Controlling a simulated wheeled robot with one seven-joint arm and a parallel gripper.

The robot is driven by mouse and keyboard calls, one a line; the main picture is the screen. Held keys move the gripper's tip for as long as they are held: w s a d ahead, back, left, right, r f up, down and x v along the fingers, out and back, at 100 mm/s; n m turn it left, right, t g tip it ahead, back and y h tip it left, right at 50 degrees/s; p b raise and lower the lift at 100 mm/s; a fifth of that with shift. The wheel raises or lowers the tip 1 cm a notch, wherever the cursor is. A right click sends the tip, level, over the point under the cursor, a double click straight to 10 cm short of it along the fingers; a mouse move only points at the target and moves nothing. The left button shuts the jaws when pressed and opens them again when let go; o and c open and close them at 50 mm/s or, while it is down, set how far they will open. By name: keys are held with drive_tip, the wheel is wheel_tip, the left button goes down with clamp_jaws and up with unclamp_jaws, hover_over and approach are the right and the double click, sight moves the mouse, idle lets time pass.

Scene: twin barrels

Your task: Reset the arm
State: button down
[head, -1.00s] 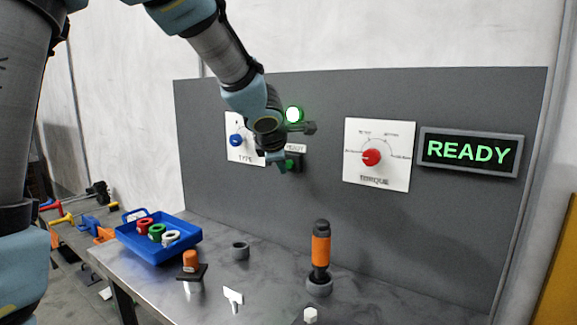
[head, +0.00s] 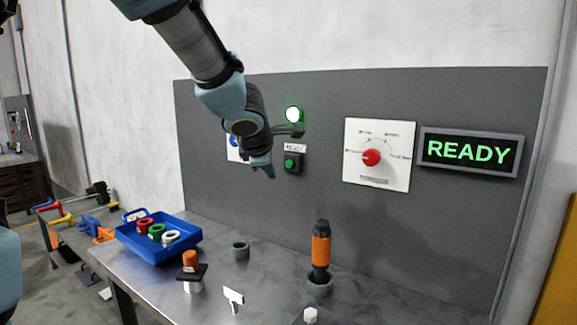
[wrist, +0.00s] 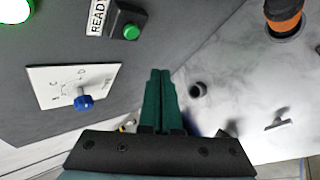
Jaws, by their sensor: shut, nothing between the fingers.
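My gripper (head: 270,172) hangs in the air in front of the grey panel (head: 330,110), left of the green button (head: 292,162). In the wrist view my gripper's two green fingers (wrist: 160,78) lie together, shut and empty. The wrist view also shows the green button (wrist: 131,32) under its READY label, apart from the fingers. The blue TYPE knob (wrist: 84,102) is on its white plate; in the head view my arm partly hides it. The green lamp (head: 294,114) is lit and the display (head: 472,151) reads READY.
The bench (head: 375,300) holds a blue tray (head: 150,252) with coloured rings, an orange-and-black tool (head: 320,250) upright in a holder, a grey ring (head: 241,251), an orange-topped piece (head: 191,262) and a white T-shaped piece (head: 233,298). The red TORQUE knob (head: 371,157) is right of the button.

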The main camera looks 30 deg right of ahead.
idle(0.4)
drive_tip(key=w+a+f+m+g+y, duration=0.1)
drive_tip(key=a+f+m, duration=0.2)
drive_tip(key=a, duration=0.4)
drive_tip(key=w+a+f+m, duration=0.1)
drive_tip(key=a+f+m, duration=0.3)
drive_tip(key=a, duration=0.2)
drive_tip(key=s+a+f+m+g+y, duration=0.1)
drive_tip(key=s+a+f+m, duration=0.1)
drive_tip(key=a, duration=0.5)
drive_tip(key=s+a+f+m+g+y, duration=0.2)
drive_tip(key=s+a+f, duration=0.2)
drive_tip(key=a, duration=0.3)
drive_tip(key=s+a+f+m+g+y, duration=0.1)
drive_tip(key=s+a+f+m+g, duration=0.1)
drive_tip(key=s+a, duration=0.3)
drive_tip(key=a+f+m, duration=0.1)
drive_tip(key=a, duration=0.2)
drive_tip(key=shift+f+y, duration=0.2)
drive_tip(key=shift+y, duration=0.2)
drive_tip(key=shift+s+a, duration=0.1)
